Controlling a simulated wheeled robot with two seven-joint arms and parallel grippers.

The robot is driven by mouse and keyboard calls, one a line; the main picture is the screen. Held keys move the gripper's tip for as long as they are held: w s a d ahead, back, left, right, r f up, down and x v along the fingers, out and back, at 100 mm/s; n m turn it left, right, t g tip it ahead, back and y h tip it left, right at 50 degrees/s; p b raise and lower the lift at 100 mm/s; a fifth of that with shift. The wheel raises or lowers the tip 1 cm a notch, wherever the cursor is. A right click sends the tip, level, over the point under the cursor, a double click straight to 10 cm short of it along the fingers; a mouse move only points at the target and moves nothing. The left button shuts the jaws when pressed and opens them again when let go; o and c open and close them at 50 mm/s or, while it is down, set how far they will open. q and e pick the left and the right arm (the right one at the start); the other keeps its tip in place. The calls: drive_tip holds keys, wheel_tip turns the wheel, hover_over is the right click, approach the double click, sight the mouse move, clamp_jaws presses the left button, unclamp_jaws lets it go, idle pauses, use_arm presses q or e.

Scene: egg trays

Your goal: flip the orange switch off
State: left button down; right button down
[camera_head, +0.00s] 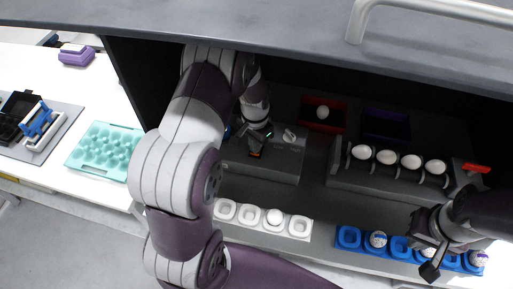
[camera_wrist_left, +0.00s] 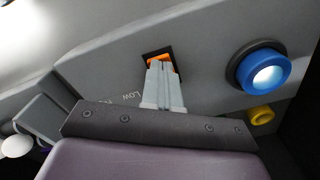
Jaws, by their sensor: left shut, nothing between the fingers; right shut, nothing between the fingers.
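The orange switch (camera_wrist_left: 159,57) sits in a dark square recess in a grey panel in the left wrist view. Only its upper part shows; my left gripper's fingers cover the rest. Whether the switch is on or off is unclear. My right gripper (camera_head: 430,270) is shut and empty over the blue egg tray (camera_head: 349,237).
A blue-ringed lit button (camera_wrist_left: 265,73) and a yellow knob (camera_wrist_left: 260,115) are right of the switch. A white tray (camera_head: 262,223) holds one egg. A rack (camera_head: 385,183) with several eggs, a red bin (camera_head: 322,103) and a dark blue bin (camera_head: 386,126) stand behind.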

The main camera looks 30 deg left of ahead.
use_arm(q)
drive_tip(key=shift+f, duration=0.4)
drive_tip(key=shift+r, duration=0.1)
wheel_tip(320, 180, up, 7)
drive_tip(key=p, duration=0.5)
drive_tip(key=shift+p, duration=0.35)
